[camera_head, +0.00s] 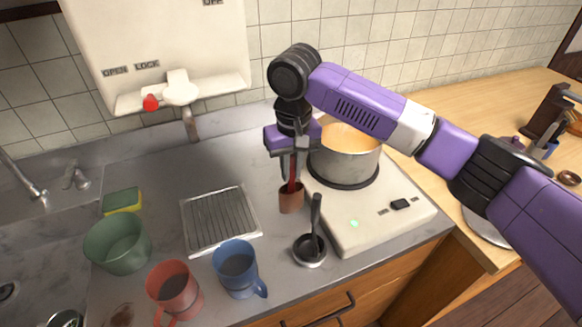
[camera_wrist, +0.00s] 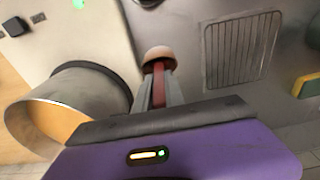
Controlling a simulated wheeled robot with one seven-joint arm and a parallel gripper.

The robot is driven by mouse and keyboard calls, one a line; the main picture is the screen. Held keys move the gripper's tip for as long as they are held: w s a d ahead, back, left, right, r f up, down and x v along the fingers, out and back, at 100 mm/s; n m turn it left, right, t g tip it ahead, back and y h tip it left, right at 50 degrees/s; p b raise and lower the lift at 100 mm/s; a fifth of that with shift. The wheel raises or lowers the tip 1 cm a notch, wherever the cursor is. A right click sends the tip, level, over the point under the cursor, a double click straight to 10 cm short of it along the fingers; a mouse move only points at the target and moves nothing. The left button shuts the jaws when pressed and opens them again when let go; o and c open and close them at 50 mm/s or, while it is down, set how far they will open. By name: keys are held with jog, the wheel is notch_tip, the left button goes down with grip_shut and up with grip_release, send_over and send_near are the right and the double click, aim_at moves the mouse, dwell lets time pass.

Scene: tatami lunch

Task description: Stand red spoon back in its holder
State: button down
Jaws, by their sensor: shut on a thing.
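My gripper (camera_head: 292,166) points down over the counter, left of the pot. It is shut on the red spoon (camera_head: 292,183), which stands roughly upright between the fingers. The spoon's lower end is at the mouth of the small brown-orange cylindrical holder (camera_head: 291,203) and looks to be inside it. In the wrist view the red spoon (camera_wrist: 158,70) shows between my gripper's fingers (camera_wrist: 160,90), in line with the holder (camera_wrist: 158,54). How deep the spoon sits is hidden by the holder's wall.
A metal pot (camera_head: 345,162) stands on the white cooker (camera_head: 390,210) just right of the gripper. A black ladle rests in a dark round dish (camera_head: 310,251) in front. Left are a metal rack (camera_head: 220,218), blue mug (camera_head: 237,268), red mug (camera_head: 173,290), green bowl (camera_head: 118,244) and sponge (camera_head: 122,201).

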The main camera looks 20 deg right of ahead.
jog(key=shift+f, duration=0.5)
dwell(0.3)
jog(key=c, duration=0.8)
grip_release()
jog(key=shift+o, duration=0.2)
jog(key=shift+r, duration=0.1)
notch_tip(320, 180, up, 7)
jog(key=p, duration=0.7)
jog(key=shift+p, duration=0.4)
